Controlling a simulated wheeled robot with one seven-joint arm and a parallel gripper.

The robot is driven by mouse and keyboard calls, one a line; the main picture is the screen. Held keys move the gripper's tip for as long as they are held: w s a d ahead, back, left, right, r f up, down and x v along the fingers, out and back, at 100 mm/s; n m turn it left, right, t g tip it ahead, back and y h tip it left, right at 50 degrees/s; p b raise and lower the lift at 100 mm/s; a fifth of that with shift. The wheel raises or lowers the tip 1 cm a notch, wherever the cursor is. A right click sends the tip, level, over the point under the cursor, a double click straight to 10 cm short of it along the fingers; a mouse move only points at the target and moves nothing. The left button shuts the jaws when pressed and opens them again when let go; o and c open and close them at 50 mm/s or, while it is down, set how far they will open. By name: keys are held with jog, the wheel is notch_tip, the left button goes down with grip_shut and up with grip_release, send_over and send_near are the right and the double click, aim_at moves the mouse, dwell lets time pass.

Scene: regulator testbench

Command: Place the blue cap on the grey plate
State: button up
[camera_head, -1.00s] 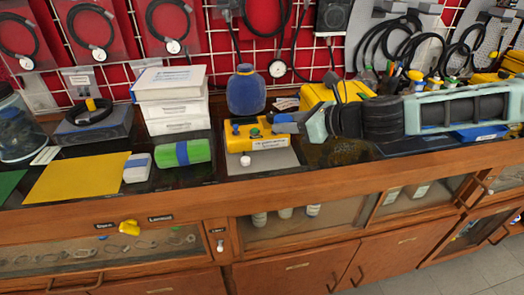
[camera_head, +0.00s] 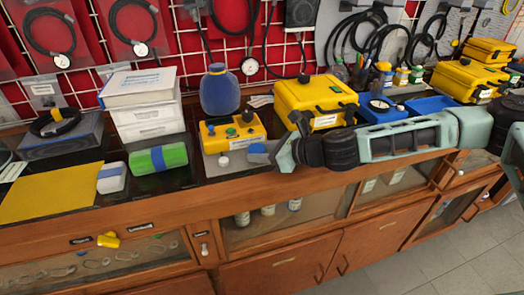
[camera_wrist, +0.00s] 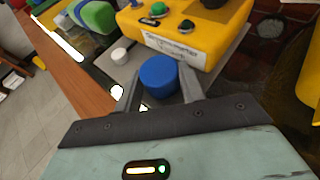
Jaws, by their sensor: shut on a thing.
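The blue cap (camera_wrist: 158,75) sits between the two fingertips of my gripper (camera_wrist: 159,88) in the wrist view. My gripper is shut on it. In the head view, my gripper (camera_head: 258,154) is low at the front right of the yellow regulator box (camera_head: 232,131), over the right part of the grey plate (camera_head: 238,164). The grey plate also shows in the wrist view (camera_wrist: 119,74), extending out from under the yellow box. I cannot tell whether the cap touches the plate. A white cap (camera_head: 223,160) stands on the plate to the left; it also shows in the wrist view (camera_wrist: 119,56).
A green roll with a blue band (camera_head: 158,158) and a white-blue block (camera_head: 111,177) lie to the left. A blue jar (camera_head: 220,90) stands behind the yellow box. A large yellow case (camera_head: 316,101) stands to the right, behind my arm. The wooden bench edge runs in front.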

jog(key=o, duration=0.7)
jog(key=shift+d, duration=0.1)
